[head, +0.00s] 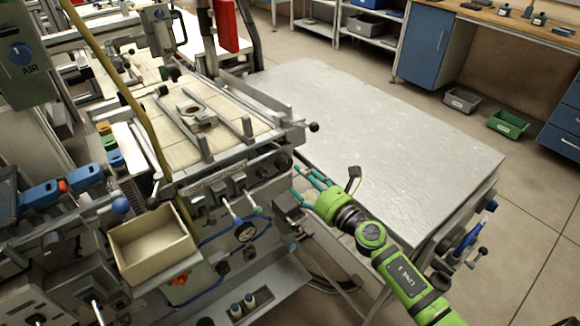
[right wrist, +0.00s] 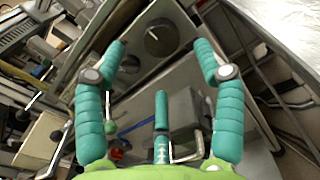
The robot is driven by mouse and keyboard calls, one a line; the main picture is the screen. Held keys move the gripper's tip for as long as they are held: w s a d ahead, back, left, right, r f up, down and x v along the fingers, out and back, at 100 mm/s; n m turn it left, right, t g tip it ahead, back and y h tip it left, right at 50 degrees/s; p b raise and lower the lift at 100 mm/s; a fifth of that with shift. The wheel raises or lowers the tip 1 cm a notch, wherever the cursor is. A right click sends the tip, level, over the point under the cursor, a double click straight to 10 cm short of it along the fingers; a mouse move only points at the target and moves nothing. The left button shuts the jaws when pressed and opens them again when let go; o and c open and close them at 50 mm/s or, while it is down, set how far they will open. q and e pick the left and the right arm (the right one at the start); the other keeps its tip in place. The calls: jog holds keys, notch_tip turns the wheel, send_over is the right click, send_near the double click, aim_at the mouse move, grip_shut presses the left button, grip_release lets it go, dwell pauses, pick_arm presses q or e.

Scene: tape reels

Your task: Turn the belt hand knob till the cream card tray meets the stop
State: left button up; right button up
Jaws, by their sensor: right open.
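A dark round hand knob (head: 283,161) sits on the front face of the belt machine near its right end. In the right wrist view the knob (right wrist: 161,38) shows between and beyond my teal fingertips, apart from them. My right gripper (head: 306,180) is open and empty, just right of the machine's front. A small flat cream tray (head: 199,122) with a dark ring on it lies on the pale belt between metal rails; I take it for the card tray. Upright metal blocks (head: 247,131) stand at the belt's near edge; which part is the stop I cannot tell. My left gripper is out of view.
A bare grey metal table (head: 390,125) stands right of the machine. A cream open box (head: 152,247), levers and a gauge (head: 246,231) crowd the machine's front. A ball-ended lever (head: 313,127) juts from its right end. Grey and green bins (head: 507,124) lie on the floor.

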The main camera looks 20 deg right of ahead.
aim_at(287, 164)
jog(key=x, duration=0.6)
jog(key=shift+w, duration=0.15)
jog(key=c, duration=1.1)
